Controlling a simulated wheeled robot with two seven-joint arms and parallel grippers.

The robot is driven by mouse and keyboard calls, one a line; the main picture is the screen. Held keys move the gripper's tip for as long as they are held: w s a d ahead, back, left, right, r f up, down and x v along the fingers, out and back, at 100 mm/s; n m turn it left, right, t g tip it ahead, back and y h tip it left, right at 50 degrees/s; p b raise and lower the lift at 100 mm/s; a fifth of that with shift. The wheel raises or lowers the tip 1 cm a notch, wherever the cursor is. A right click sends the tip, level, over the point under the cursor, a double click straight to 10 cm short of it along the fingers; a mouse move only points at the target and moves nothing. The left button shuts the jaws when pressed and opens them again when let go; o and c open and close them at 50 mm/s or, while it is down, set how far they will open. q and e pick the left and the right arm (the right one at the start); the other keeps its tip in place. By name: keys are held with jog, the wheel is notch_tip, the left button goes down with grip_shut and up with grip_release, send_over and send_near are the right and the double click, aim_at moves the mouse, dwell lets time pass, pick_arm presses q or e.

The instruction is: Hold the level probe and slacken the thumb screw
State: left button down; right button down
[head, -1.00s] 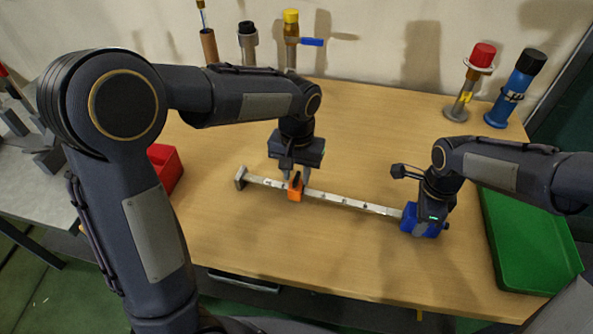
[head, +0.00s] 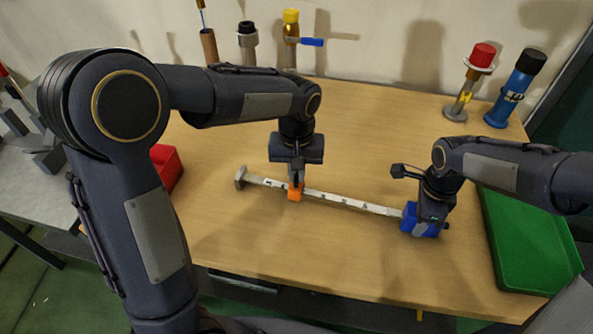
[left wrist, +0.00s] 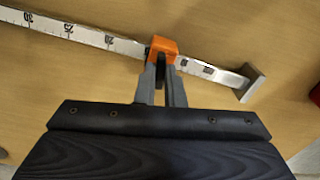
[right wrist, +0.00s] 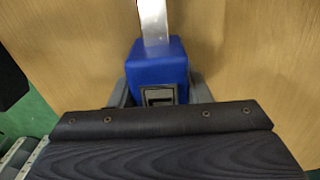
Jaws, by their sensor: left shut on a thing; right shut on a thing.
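The level probe is a long pale ruled bar (head: 340,201) lying across the table, with a flat metal foot (head: 240,178) at its left end and a blue block (head: 421,226) at its right end. An orange slider (left wrist: 163,47) sits on the bar toward the foot end. The black thumb screw (left wrist: 165,66) is on the slider's near side. My left gripper (left wrist: 161,80) points down and is shut on the thumb screw, hiding most of it. My right gripper (right wrist: 159,92) is shut on the blue block, one finger on each side.
A green tray (head: 528,255) lies at the right and a red bin (head: 166,167) at the left. A red-capped tube (head: 468,85), a blue bottle (head: 516,88) and several other fittings stand along the back. The table's front is clear.

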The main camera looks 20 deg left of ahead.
pick_arm(q)
jog(key=n, duration=0.4)
jog(key=shift+n, duration=0.3)
jog(key=n, duration=0.3)
jog(key=shift+n, duration=0.4)
jog(key=n, duration=0.3)
jog(key=shift+n, duration=2)
jog(key=c, duration=1.5)
grip_release()
